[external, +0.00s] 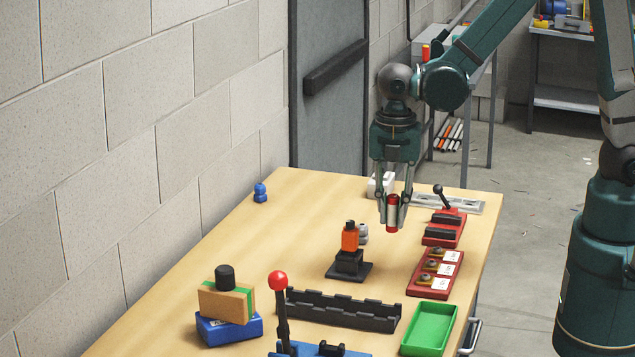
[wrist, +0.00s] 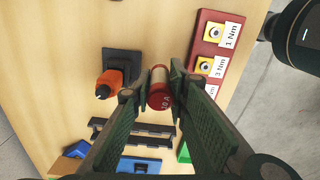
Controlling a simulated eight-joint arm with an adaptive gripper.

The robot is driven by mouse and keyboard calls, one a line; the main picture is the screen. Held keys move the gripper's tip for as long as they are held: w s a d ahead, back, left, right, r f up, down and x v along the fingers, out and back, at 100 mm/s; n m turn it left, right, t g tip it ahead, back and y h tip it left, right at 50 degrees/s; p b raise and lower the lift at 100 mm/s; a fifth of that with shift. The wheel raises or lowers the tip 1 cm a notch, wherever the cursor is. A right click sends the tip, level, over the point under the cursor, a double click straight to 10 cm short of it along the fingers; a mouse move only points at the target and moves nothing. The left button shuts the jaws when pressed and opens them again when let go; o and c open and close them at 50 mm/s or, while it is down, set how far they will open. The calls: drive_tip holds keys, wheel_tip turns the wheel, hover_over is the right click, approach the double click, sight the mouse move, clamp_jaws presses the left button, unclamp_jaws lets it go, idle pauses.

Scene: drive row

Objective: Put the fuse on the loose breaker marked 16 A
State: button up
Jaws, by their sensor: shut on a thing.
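My gripper (external: 391,222) is shut on the fuse (external: 392,213), a small cylinder with red ends and a pale middle, held upright above the table. In the wrist view the fuse (wrist: 159,89) sits between the fingers (wrist: 160,92); its red end carries lettering I cannot read surely. A white block (external: 380,185) stands on the table behind my gripper, partly hidden by it; I cannot tell whether it is a breaker. I can make out no 16 A mark in either view.
An orange-handled tool (external: 349,236) stands in a black holder left of my gripper. A red rack (external: 443,228) with black blocks and a lever, and a red torque-labelled rack (external: 435,272), lie right. A green tray (external: 429,328) and black rail (external: 340,309) are nearer. The left-middle table is clear.

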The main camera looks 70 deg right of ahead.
drive_tip(key=w+d+r+m+p, duration=0.2)
drive_tip(key=w+d+m, duration=0.2)
drive_tip(key=d, duration=1)
drive_tip(key=w+d+r+m+p, duration=0.2)
drive_tip(key=w+d+m, duration=0.3)
drive_tip(key=d, duration=1)
drive_tip(key=w+d+r+m+p, duration=0.2)
drive_tip(key=d+m, duration=0.6)
drive_tip(key=d, duration=0.6)
drive_tip(key=w+r, duration=0.1)
drive_tip(key=w, duration=0.1)
drive_tip(key=shift+w+d+r, duration=0.3)
drive_tip(key=shift+w+d, duration=0.05)
drive_tip(key=shift+d, duration=0.05)
drive_tip(key=shift+f, duration=0.1)
drive_tip(key=shift+f, duration=2.8)
drive_tip(key=shift+f, duration=0.1)
drive_tip(key=shift+f, duration=2)
drive_tip(key=shift+f, duration=0.15)
